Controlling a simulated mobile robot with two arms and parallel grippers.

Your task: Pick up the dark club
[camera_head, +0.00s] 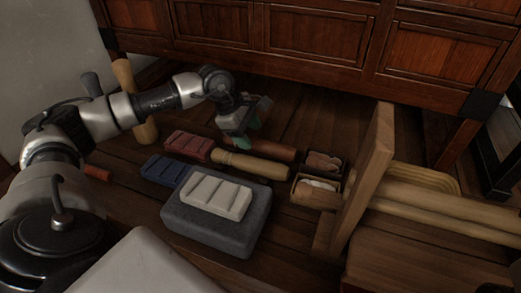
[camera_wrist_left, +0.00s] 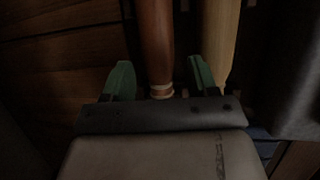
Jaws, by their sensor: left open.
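The dark club (camera_head: 272,150) is reddish brown and lies on the wooden surface, just behind a pale club (camera_head: 252,165). My left gripper (camera_head: 243,134) is above the dark club's left end in the head view, which it partly hides. In the left wrist view the green fingers of my left gripper (camera_wrist_left: 161,82) are apart, one on each side of the dark club (camera_wrist_left: 155,40). The club's narrow end has a pale binding there. I cannot tell whether a finger touches it. The pale club (camera_wrist_left: 220,40) runs beside the right finger. My right gripper is not in view.
A grey stone block (camera_head: 215,228) bears a white ridged bar (camera_head: 216,196). A red ridged bar (camera_head: 190,146) and a blue one (camera_head: 165,171) lie left of the clubs. Small boxes (camera_head: 316,191) and an upright wooden board (camera_head: 368,170) stand right. A wooden cabinet (camera_head: 290,35) is behind.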

